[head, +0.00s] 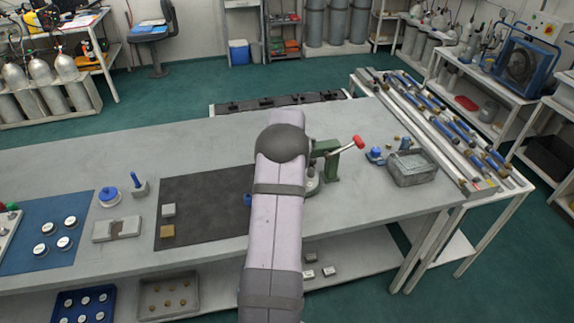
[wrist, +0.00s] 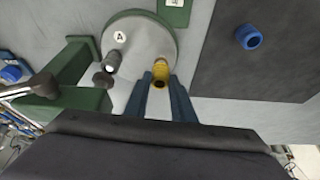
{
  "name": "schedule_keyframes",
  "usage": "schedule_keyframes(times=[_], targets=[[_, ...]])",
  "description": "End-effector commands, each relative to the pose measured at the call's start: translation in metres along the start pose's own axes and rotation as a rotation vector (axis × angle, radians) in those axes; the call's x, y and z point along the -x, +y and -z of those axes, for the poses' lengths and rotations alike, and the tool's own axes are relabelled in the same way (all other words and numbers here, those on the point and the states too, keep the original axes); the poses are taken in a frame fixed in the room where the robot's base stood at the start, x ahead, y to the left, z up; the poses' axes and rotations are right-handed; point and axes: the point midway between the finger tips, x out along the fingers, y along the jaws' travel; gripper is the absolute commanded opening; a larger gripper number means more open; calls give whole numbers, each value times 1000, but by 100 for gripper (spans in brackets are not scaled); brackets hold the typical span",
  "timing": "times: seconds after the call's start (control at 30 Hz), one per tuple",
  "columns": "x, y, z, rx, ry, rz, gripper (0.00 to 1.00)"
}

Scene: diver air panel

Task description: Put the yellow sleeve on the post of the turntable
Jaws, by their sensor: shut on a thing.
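My gripper (wrist: 160,82) has its two blue fingers on either side of the yellow sleeve (wrist: 160,70) and is shut on it. The sleeve is a short yellow tube with a dark opening facing the wrist camera. It shows over the right part of the turntable (wrist: 150,38), a grey disc marked "A". A short grey post (wrist: 112,60) shows at the disc's left, apart from the sleeve. I cannot tell the sleeve's height above the disc. In the head view my arm hides the sleeve and most of the turntable (head: 313,186).
A green fixture (wrist: 68,65) stands left of the turntable, its dark tip close to the post. Its red handle (head: 358,141) shows in the head view. A blue ring (wrist: 249,37) lies on the dark mat (head: 200,190). A grey bin (head: 412,178) stands at right.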

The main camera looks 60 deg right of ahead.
Motion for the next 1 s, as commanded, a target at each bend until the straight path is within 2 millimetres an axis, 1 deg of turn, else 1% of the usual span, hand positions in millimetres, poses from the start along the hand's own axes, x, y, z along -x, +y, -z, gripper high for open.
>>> schedule_keyframes(times=[1.0], targets=[[-12, 0, -5, 0, 0, 0, 3]])
